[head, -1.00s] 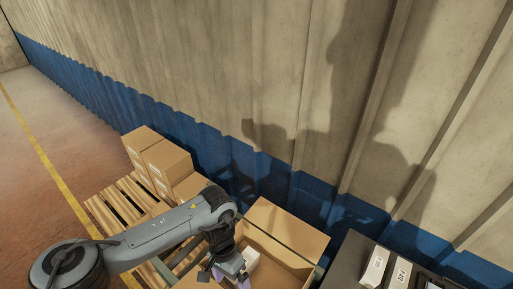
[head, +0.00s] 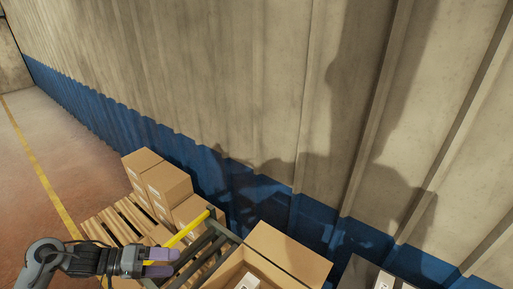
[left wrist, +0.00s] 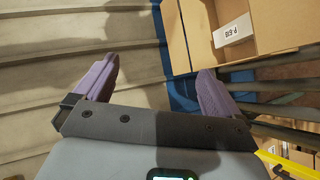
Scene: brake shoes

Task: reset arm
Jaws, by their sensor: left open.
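My left gripper (head: 170,262) is at the lower left of the head view, with its purple fingers pointing right. In the left wrist view the two fingers (left wrist: 158,68) are spread apart with nothing between them. The gripper is left of the open carton (head: 288,252) and clear of it. A small white labelled box (head: 248,283) lies inside the carton, and it also shows in the left wrist view (left wrist: 233,31). My right gripper is not in view.
Stacked brown cartons (head: 166,186) stand on a wooden pallet (head: 118,224). A corrugated wall (head: 230,100) runs behind. More white boxes (head: 384,281) sit at lower right.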

